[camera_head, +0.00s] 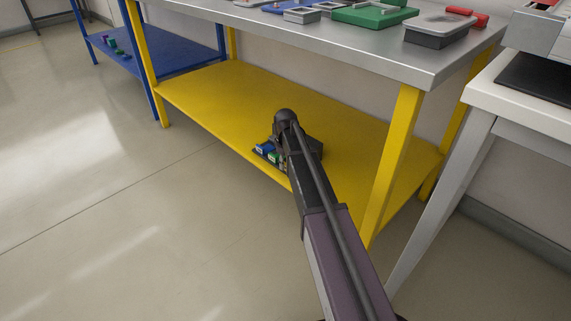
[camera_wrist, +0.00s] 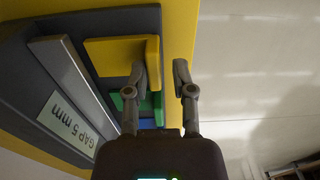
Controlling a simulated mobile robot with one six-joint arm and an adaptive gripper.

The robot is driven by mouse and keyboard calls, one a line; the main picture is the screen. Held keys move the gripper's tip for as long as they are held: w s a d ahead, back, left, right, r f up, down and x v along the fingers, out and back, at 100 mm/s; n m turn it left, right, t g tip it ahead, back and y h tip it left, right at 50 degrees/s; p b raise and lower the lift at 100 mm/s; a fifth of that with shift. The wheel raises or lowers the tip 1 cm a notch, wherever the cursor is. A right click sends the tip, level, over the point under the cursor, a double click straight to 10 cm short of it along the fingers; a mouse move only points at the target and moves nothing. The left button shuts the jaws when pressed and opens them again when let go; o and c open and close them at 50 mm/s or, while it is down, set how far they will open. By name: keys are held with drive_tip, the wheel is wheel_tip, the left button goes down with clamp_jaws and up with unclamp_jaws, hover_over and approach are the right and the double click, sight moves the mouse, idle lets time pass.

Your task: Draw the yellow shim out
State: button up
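The yellow shim (camera_wrist: 108,57) lies in a dark grey holder (camera_wrist: 70,18) in the wrist view, with its upright end tab (camera_wrist: 153,58) at the right side. My gripper (camera_wrist: 160,72) is open, one finger at the left of the tab and the other to its right, over the yellow shelf edge. The right finger is apart from the tab; whether the left one touches it I cannot tell. In the head view my arm hides the yellow shim.
A green shim (camera_wrist: 148,103) and a blue one (camera_wrist: 146,124) sit beside the yellow one, partly behind my gripper. A metal bar (camera_wrist: 72,80) and a "GAP 5 mm" label (camera_wrist: 67,124) are on the holder. The yellow lower shelf (camera_head: 215,95) lies under a grey bench top (camera_head: 350,45).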

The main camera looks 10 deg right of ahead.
wheel_tip(320, 180, up, 15)
drive_tip(key=p, duration=1.4)
drive_tip(key=shift+p, duration=0.3)
idle(0.8)
idle(0.7)
drive_tip(key=s+a+r+m+p, duration=0.1)
drive_tip(key=s+r+m+p, duration=0.15)
drive_tip(key=s, duration=1.05)
drive_tip(key=s+a+r+m+p, duration=0.1)
drive_tip(key=s+m, duration=0.3)
drive_tip(key=s, duration=1)
wheel_tip(320, 180, up, 38)
drive_tip(key=p, duration=3.7)
drive_tip(key=shift+w+f, duration=0.25)
drive_tip(key=shift+w, duration=0.1)
